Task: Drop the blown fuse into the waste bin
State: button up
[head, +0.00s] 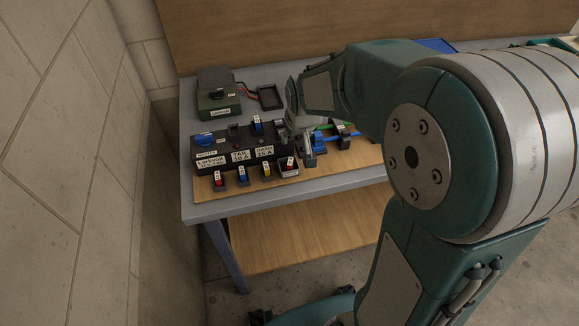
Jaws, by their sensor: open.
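My gripper (297,138) is open, pointing down over the right end of the fuse box, just behind the tray. No fuse shows clearly between the fingers. Which fuse is blown cannot be told.
Red (218,180), blue (242,175) and yellow (267,171) fuses stand in holders before the box. A green device (217,100) with cables and a black tray (270,97) are behind. Blue connectors (319,143) are close right of my gripper. A wall borders the left.

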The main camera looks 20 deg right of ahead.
jog(key=v, duration=1.1)
jog(key=shift+s+r, duration=0.2)
jog(key=shift+r, duration=0.15)
jog(key=s+t, duration=0.1)
jog(key=s, duration=1.6)
jog(key=shift+s+a, duration=0.2)
jog(key=shift+s, duration=0.05)
